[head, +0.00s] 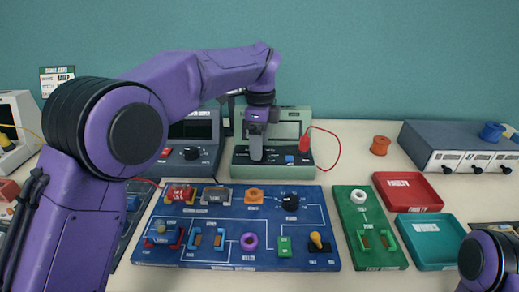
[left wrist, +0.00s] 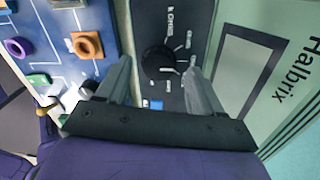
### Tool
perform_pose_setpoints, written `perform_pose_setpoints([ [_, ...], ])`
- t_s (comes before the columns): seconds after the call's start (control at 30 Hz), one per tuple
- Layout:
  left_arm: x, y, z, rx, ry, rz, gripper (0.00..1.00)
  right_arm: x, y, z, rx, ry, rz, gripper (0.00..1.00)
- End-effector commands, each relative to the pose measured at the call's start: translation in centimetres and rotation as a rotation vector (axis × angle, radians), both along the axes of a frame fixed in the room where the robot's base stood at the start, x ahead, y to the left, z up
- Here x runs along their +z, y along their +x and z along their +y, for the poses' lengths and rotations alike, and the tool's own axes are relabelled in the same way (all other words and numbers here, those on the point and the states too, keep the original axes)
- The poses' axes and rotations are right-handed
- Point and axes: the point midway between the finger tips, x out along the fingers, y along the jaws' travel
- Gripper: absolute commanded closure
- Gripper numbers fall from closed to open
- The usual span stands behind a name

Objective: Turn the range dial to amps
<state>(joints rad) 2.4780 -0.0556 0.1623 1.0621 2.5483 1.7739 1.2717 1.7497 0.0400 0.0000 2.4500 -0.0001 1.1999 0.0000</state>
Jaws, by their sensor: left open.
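The pale green Halbrix meter (head: 240,160) stands at the back centre of the table, with a grey screen (left wrist: 245,60) and a dark control panel. Its black round range dial (left wrist: 158,60) sits on that panel, ringed by small white marks; one label reads like Ohms, the others are too small to read. My left gripper (head: 257,152) points down in front of the meter and hides the dial in the head view. In the left wrist view my left gripper (left wrist: 158,68) is open, with one finger on each side of the dial; contact cannot be told. My right gripper is out of view.
A second, dark grey meter (head: 177,170) stands left of the Halbrix one. A red plug (head: 305,143) with a red lead is at the Halbrix meter's right. A blue circuit board (head: 220,228), green board (head: 365,205), red tray (head: 407,206) and teal tray (head: 427,266) lie in front.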

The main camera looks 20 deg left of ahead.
Motion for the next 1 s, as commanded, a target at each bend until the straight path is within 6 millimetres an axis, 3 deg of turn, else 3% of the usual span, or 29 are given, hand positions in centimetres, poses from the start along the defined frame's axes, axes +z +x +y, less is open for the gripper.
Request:
perform_pose_setpoints([
  [0.13, -1.31, -0.12, 0.05, 0.001, 0.000, -0.001, 0.33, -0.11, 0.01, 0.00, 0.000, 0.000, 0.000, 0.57],
  [0.4, -1.46, -0.12, 0.03, 0.002, -0.001, -0.001, 0.37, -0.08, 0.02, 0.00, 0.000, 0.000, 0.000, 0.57],
  [0.57, -1.45, -0.12, 0.03, 0.001, -0.001, -0.001, 0.89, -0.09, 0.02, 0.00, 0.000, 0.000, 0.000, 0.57],
  [1.0, -1.38, -0.09, 0.03, -0.074, -0.003, -0.001, 0.89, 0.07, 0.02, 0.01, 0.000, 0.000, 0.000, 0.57],
])
